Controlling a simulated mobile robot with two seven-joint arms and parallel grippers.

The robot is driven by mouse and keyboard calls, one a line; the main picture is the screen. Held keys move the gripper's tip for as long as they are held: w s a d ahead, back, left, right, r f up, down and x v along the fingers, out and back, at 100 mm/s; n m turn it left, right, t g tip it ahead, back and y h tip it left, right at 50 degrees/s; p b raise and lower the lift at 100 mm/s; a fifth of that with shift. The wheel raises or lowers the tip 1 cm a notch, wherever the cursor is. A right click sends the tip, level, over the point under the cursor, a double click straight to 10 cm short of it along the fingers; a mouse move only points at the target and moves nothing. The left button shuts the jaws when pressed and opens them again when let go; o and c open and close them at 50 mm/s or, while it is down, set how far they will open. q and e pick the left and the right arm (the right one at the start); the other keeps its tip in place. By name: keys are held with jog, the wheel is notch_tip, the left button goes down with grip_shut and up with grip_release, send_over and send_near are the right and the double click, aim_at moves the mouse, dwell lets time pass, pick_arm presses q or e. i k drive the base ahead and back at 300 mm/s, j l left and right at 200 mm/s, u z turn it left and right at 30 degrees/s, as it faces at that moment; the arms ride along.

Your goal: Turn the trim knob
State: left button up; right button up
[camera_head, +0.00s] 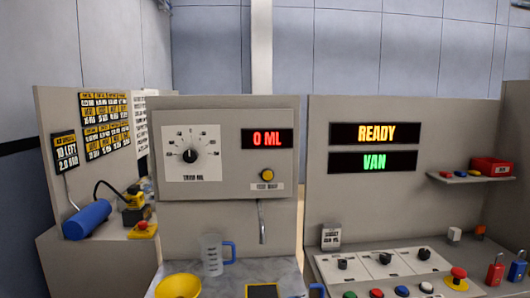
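The trim knob (190,156) is a black round knob on a white dial plate (205,169), on the left of the grey dispenser panel (223,112). Scale marks fan out above and around it, and a small label sits below it. The direction of its pointer is too small to read surely. A red display (267,139) to its right reads "0 ML". Neither of my grippers shows in the head view.
A yellow button (267,175) and a spout (262,222) are right of the knob. Below stand a clear jug (212,255) and a yellow bowl (179,287). Displays on the right panel read "READY" (376,133) and "VAN" (374,162). The space before the knob looks clear.

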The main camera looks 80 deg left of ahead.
aim_at(190, 155)
jog(key=k+u, duration=0.15)
jog(key=u, duration=0.25)
jog(key=k+u, duration=0.15)
jog(key=u, duration=2.25)
